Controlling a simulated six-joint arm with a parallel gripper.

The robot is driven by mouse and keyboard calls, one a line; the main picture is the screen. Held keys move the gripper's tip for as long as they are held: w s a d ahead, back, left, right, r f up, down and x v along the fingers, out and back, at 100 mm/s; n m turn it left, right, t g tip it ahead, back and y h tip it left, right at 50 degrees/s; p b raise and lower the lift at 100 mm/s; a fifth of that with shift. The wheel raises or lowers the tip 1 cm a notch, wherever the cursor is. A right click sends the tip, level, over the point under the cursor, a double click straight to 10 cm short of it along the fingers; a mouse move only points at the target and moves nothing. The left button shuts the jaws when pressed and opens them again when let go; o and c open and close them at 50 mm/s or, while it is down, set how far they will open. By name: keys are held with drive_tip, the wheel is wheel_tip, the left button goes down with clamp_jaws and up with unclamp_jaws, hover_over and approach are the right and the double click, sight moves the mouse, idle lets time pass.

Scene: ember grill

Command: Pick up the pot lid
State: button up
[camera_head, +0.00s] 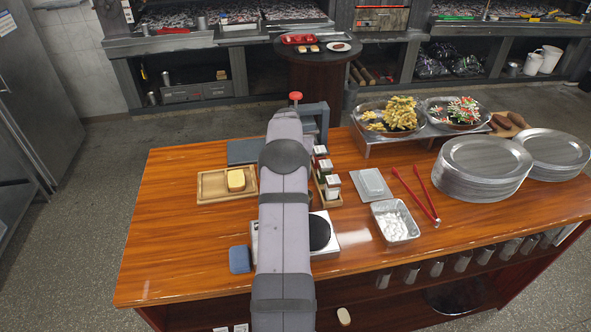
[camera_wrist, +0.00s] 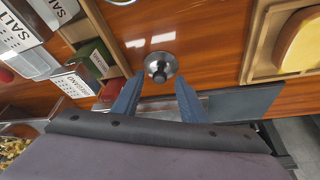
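No pot lid shows clearly in either view. In the wrist view a small round shiny metal piece (camera_wrist: 160,67) stands over the wooden table, just beyond my fingertips and roughly centred between them. It may be a lid knob, but I cannot tell. My gripper (camera_wrist: 157,82) has its two blue-grey fingers apart with nothing held between them. I cannot tell whether either finger touches the metal piece. In the head view my arm hides the fingers and that part of the table.
The butter tray (camera_head: 212,198) is left of my arm; the spice caddy (camera_head: 325,186) is right. A hotplate (camera_head: 330,246) lies nearer, partly hidden. Red tongs (camera_head: 413,193), a foil tray (camera_head: 385,228) and stacked plates (camera_head: 463,190) are farther right. The table's left end (camera_head: 165,225) is clear.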

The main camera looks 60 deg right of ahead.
drive_tip(key=shift+w+d+f, duration=0.1)
drive_tip(key=shift+d+f, duration=0.1)
drive_tip(key=shift+f, duration=0.3)
clamp_jaws()
